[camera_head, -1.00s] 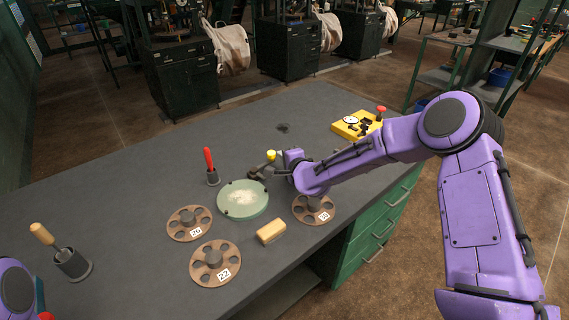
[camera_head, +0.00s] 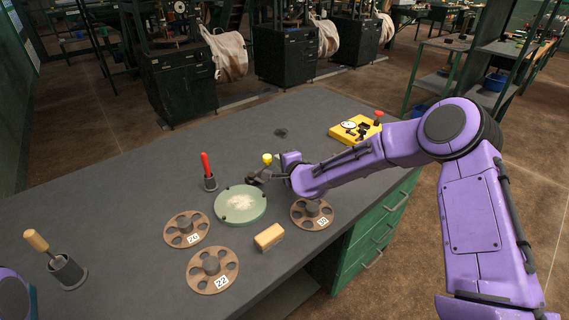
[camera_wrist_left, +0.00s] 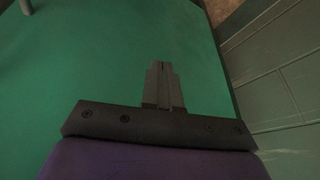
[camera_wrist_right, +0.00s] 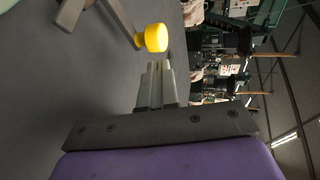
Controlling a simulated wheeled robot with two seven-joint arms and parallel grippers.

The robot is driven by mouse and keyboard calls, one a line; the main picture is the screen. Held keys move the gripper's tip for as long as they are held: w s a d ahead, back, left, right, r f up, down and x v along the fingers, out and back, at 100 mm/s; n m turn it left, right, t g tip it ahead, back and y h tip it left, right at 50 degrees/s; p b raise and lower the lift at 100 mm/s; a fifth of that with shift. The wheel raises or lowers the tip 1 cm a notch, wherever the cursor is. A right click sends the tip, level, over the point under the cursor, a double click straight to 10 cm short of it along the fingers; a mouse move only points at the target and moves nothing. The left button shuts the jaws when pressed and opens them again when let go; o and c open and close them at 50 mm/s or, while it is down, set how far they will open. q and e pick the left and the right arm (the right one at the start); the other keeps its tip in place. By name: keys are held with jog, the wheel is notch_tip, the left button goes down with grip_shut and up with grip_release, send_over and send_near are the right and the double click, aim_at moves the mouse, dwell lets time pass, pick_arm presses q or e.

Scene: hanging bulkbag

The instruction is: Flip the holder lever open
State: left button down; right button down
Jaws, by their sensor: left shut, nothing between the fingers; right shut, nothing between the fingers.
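A lever with a yellow knob (camera_head: 267,158) stands just behind the pale green round plate (camera_head: 240,205) on the grey bench. In the right wrist view the knob (camera_wrist_right: 156,38) is just beyond the fingertips of my right gripper (camera_wrist_right: 160,66), with a grey bar running to its left. The right gripper is shut and empty; whether it touches the knob I cannot tell. In the head view its fingers, near the lever, are hard to make out. My left gripper (camera_wrist_left: 162,66) is shut and empty in front of a plain green surface (camera_wrist_left: 110,60).
Brown wheels (camera_head: 212,270) with number tags and a tan block (camera_head: 269,237) lie around the plate. A red-handled tool (camera_head: 206,165) stands left of it, and a wooden-handled tool (camera_head: 37,241) at far left. A yellow box (camera_head: 346,134) with a red knob is at back right.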

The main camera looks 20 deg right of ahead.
jog(key=v, duration=1)
jog(key=shift+b, duration=0.35)
